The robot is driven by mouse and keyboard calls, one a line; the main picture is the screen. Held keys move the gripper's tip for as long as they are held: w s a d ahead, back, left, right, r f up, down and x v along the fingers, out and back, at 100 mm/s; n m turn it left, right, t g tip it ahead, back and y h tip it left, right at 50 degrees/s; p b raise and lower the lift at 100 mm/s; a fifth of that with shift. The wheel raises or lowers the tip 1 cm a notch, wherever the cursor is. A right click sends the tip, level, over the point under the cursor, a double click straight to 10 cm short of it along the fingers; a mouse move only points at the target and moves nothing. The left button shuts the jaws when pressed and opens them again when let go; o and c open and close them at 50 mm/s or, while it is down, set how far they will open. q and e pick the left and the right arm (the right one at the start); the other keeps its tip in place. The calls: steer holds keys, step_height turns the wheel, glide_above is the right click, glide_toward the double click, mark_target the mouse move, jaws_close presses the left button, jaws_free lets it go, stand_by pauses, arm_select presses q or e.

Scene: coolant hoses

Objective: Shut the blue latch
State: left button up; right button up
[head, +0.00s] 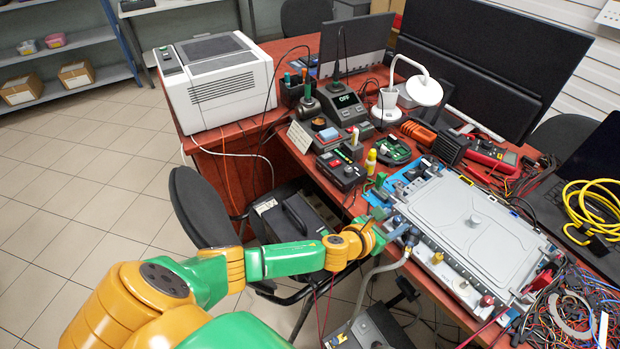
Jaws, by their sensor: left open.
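A large grey box with a flat lid (480,225) lies on the red workbench. Along its front side are several coloured fittings. A blue fitting (411,238) near the left end has a grey hose (372,278) hanging below it; I cannot tell for sure whether this is the blue latch or how it is set. My left gripper (384,206) is open at the box's front left corner, just left of the blue fitting. It looks close to the fitting, but contact is too small to tell. My right gripper is not in view.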

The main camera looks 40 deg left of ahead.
arm_select(q)
steer(key=m+h, duration=0.1)
steer(key=a+m+h, duration=0.1)
steer(key=shift+w+m+g+h, duration=0.15)
steer(key=shift+m+g+h, duration=0.15)
steer(key=shift+g+h, duration=0.1)
steer(key=shift+s+a+r+m+g+h, duration=0.1)
steer(key=shift+s+r+m+g+h, duration=0.1)
steer(key=shift+s+m+g+h, duration=0.15)
steer(key=v, duration=0.6)
steer(key=s+a+f+n+g+y, duration=0.2)
steer(key=s+f+n, duration=0.6)
steer(key=n, duration=0.8)
steer(key=s+a+f+n+g+y, duration=0.2)
steer(key=s+f+n+y, duration=0.3)
steer(key=f+n, duration=0.8)
steer(key=s+n+g, duration=0.1)
steer(key=s+n, duration=0.2)
steer(key=shift+s+a+f+b, duration=0.2)
steer(key=shift+s+f+b, duration=0.05)
steer(key=shift+s+b, duration=0.1)
steer(key=shift+g, duration=0.25)
